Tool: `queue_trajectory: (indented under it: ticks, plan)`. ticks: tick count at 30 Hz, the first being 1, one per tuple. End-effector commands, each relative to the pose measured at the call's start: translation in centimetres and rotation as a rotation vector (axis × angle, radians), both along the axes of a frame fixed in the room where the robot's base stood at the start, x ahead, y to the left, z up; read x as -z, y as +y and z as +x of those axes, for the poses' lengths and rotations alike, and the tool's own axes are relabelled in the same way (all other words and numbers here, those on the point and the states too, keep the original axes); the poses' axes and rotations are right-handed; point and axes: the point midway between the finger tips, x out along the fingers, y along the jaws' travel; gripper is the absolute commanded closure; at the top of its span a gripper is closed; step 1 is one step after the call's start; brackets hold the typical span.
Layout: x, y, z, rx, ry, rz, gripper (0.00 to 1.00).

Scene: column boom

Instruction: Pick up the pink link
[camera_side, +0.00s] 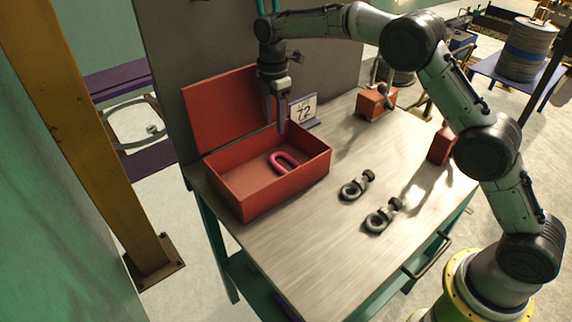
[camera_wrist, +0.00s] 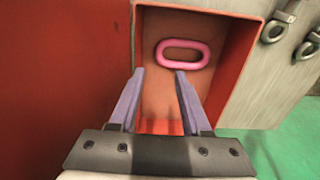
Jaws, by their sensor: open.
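The pink link (camera_side: 277,163) is an oblong ring lying on the floor of the open red box (camera_side: 258,202). In the wrist view the link (camera_wrist: 183,43) lies flat inside the box (camera_wrist: 231,60), beyond my fingertips and a little right of the middle between them. My gripper (camera_side: 275,127) points down above the box, near its back and lid side, with its fingers apart and empty. In the wrist view both purple-grey fingers of my gripper (camera_wrist: 160,73) are spread with nothing between them. The link is apart from the fingers.
The box's raised lid (camera_side: 230,108) stands behind it. A number sign (camera_side: 304,108) is close to the right of my gripper. Two dark shackles (camera_side: 355,186) (camera_side: 381,215) lie right of the box on the workbench (camera_side: 300,240). A red block (camera_side: 376,103) sits farther back.

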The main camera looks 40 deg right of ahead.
Motion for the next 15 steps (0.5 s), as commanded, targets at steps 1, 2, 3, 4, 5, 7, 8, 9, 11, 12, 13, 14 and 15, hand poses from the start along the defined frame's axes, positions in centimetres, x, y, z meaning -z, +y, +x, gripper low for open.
queue_trajectory:
  ticks: [1, 2, 3, 4, 5, 7, 8, 9, 11, 12, 13, 14, 15]
  plan:
    - [1.1, 0.0, -0.1, 0.001, 0.004, -0.001, 0.53]
    - [1.6, 0.0, -0.1, 0.001, 0.004, -0.001, 0.53]
    - [2.3, 0.0, -0.1, 0.001, 0.003, 0.0, 0.53]
    - [2.7, 0.0, -0.1, 0.001, 0.003, 0.0, 0.53]
    - [3.1, 0.0, 0.0, 0.001, 0.001, 0.0, 0.53]
    - [3.9, 0.0, -0.1, 0.001, 0.002, 0.0, 0.53]
    - [4.2, 0.0, -0.1, 0.001, 0.001, 0.0, 0.53]
    - [4.4, 0.0, 0.0, 0.001, 0.001, 0.0, 0.53]
    - [4.7, 0.0, -0.1, 0.001, 0.001, 0.0, 0.53]
    - [4.9, 0.0, -0.1, 0.001, 0.001, 0.0, 0.53]
    - [5.1, 0.0, -0.1, 0.001, 0.001, 0.0, 0.53]
    - [5.5, 0.0, -0.1, 0.001, 0.001, 0.0, 0.53]
    - [6.0, -0.1, -0.2, 0.001, 0.003, -0.001, 0.53]
